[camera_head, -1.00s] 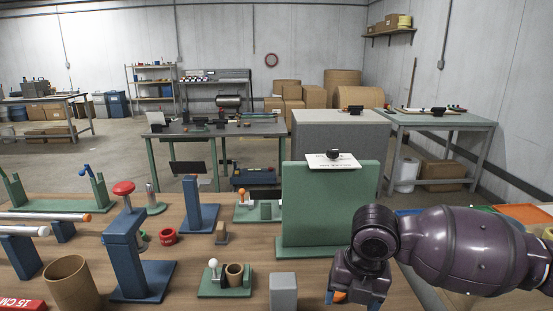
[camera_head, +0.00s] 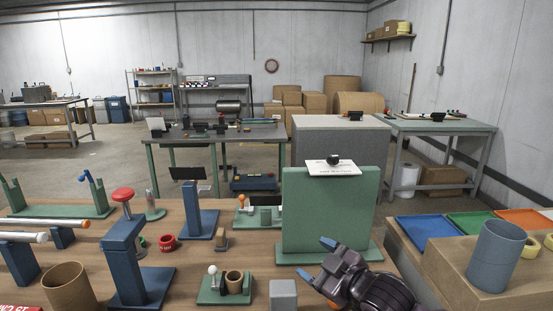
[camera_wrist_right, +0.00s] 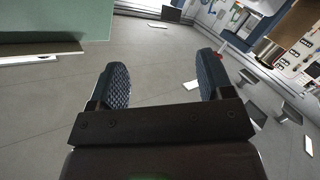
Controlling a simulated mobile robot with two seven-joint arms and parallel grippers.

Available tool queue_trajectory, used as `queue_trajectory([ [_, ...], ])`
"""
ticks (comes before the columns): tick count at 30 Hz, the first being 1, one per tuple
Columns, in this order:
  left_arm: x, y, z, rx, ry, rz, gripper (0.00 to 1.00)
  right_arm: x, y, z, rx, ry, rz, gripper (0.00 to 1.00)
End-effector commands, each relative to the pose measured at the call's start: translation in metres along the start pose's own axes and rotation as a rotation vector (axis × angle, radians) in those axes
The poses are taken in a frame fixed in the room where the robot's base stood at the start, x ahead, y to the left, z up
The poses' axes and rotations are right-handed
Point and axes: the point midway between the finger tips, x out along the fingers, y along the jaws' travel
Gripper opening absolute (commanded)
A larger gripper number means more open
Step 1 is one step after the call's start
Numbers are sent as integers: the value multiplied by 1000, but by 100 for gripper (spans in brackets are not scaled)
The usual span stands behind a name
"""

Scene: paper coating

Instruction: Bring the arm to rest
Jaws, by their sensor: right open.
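My right gripper (camera_head: 325,260) is in front of the green upright board (camera_head: 330,220), near the board's base on the wooden bench (camera_head: 225,285). Its two dark fingers (camera_wrist_right: 160,82) stand apart with nothing between them in the right wrist view. Part of the green board shows at the upper left of that view. A white sheet (camera_head: 333,168) is clipped at the top of the board. My left gripper is not in view.
A grey block (camera_head: 283,294) stands left of my right gripper. A blue press with a red knob (camera_head: 123,195) and a brown cup (camera_head: 70,288) stand further left. Blue tray (camera_head: 425,229) and grey cylinder (camera_head: 496,257) are on the right.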

Motion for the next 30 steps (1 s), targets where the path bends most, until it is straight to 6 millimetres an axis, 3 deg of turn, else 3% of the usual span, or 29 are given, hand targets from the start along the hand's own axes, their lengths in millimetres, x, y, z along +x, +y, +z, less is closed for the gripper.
queue_trajectory([
  [8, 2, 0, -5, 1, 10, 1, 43, -46, -15, 79, 263, -37, 184, 73],
  [14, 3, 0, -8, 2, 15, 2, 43, -95, -37, 144, 371, -134, 300, 73],
  [20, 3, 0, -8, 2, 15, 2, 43, -157, -76, 210, 465, -294, 387, 73],
  [24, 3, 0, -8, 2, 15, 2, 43, -207, -113, 248, 549, -416, 429, 73],
  [30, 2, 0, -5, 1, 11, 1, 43, -264, -164, 278, 639, -551, 452, 73],
])
